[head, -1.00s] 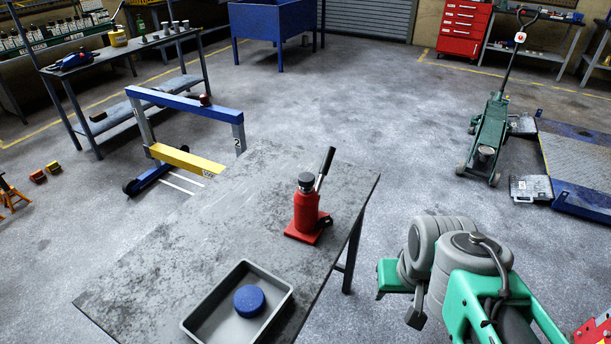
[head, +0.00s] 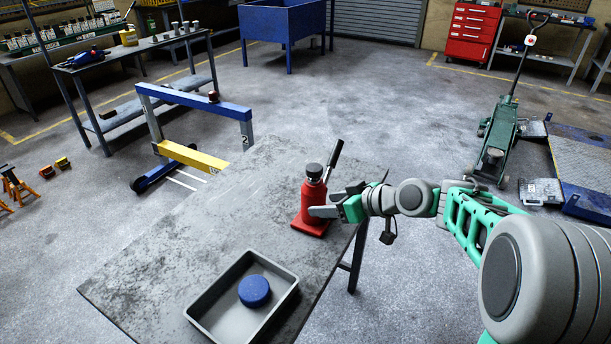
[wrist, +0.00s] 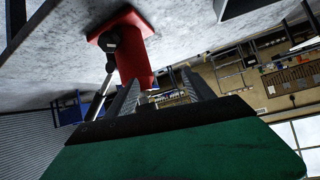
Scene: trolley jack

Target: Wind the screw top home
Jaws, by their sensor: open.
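The red bottle jack (head: 312,200) stands upright on the right part of the grey table (head: 200,225). Its dark round screw top (head: 314,171) sits on the upper end, and a dark handle (head: 334,158) slants up to the right. My gripper (head: 325,203) is open at the jack's right side, below the screw top's height, with the near finger overlapping the red body. In the wrist view the scene is upside down and the red body (wrist: 136,58) shows by the finger tips. I cannot tell whether the fingers touch it. The screw top is not clear there.
A grey tray (head: 205,309) with a blue disc (head: 254,290) in it sits at the table's front. A blue and yellow frame (head: 192,158) stands behind the table. A green trolley jack (head: 498,140) stands on the floor at right. The table's left part is clear.

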